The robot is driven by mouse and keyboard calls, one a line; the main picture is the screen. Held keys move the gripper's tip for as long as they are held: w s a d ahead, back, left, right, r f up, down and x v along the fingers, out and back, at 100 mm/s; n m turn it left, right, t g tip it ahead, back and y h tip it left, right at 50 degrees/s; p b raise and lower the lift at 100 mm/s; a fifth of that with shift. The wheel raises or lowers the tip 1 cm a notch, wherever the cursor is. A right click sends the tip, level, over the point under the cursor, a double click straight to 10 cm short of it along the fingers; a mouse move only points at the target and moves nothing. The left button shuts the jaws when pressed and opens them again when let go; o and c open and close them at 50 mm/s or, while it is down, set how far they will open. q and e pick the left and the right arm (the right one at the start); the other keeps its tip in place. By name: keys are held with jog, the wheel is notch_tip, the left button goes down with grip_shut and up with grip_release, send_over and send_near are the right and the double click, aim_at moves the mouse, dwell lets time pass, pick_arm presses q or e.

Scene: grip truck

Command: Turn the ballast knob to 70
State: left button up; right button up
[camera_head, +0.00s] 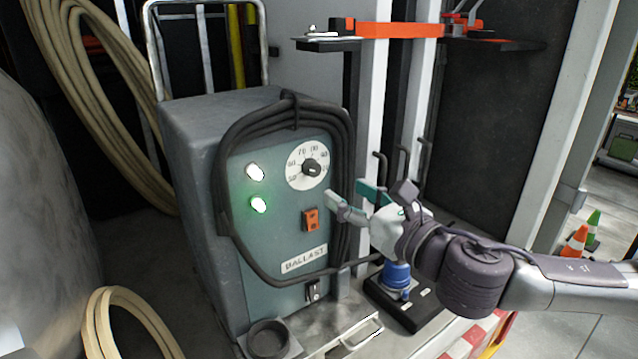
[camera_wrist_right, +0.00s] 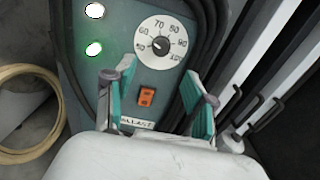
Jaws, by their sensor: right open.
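The ballast box (camera_head: 265,239) is a grey-green cabinet with a "BALLAST" label. Its black knob (camera_head: 311,168) sits at the centre of a white numbered dial (camera_head: 296,180), at the upper right of the front panel. The knob and the dial also show in the right wrist view (camera_wrist_right: 160,45), upper middle. Which number the knob points at is too small to tell surely. My right gripper (camera_head: 348,201) is open and empty, to the lower right of the dial and apart from the knob. Its teal fingertips show in the right wrist view (camera_wrist_right: 155,95), spread below the dial. My left gripper is not in view.
An orange switch (camera_head: 310,219) sits below the dial, and two lit lamps (camera_head: 257,188) are to its left. A thick black cable (camera_head: 222,180) loops around the panel. A blue object (camera_head: 397,275) stands below my right gripper. Hooks (camera_head: 402,165) stick up at the right.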

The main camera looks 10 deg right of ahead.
aim_at(316, 171)
jog(key=p+x, duration=0.2)
jog(key=x, duration=0.5)
jog(key=shift+w+r, duration=0.1)
jog(key=shift+w, duration=0.3)
jog(key=shift+w+a+p, duration=0.25)
jog(key=shift+w+p, duration=0.1)
jog(key=shift+w, duration=0.25)
grip_shut()
jog(key=shift+m, duration=0.3)
jog(key=m, duration=0.3)
jog(key=shift+m, duration=2.5)
